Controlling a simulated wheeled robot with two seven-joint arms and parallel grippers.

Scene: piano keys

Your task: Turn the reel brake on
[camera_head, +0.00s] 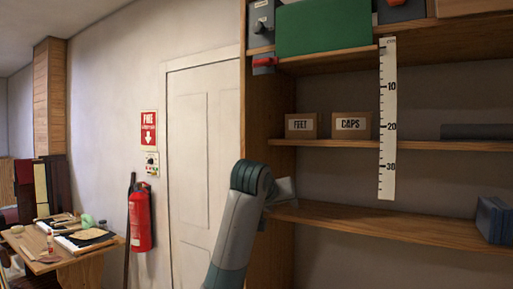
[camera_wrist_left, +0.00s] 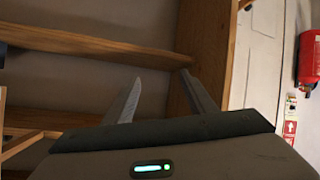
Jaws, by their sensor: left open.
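My left gripper (camera_head: 284,190) is at the left upright of the shelf unit, by the lower shelf, and its fingers are mostly hidden behind my wrist. In the left wrist view its two fingers (camera_wrist_left: 162,76) stand apart with nothing between them. I cannot tell for certain which thing is the reel brake. A red part on a grey block (camera_head: 264,62) sits just below that shelf's left end. Both are well above my gripper. My right gripper is not in view.
The wooden shelf unit (camera_head: 440,230) holds FEET (camera_head: 300,125) and CAPS (camera_head: 351,125) boxes and a blue box (camera_head: 492,220). A white ruler strip (camera_head: 387,120) hangs in front. A green panel (camera_head: 323,28) is above. A red extinguisher (camera_head: 141,217) hangs left of the door.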

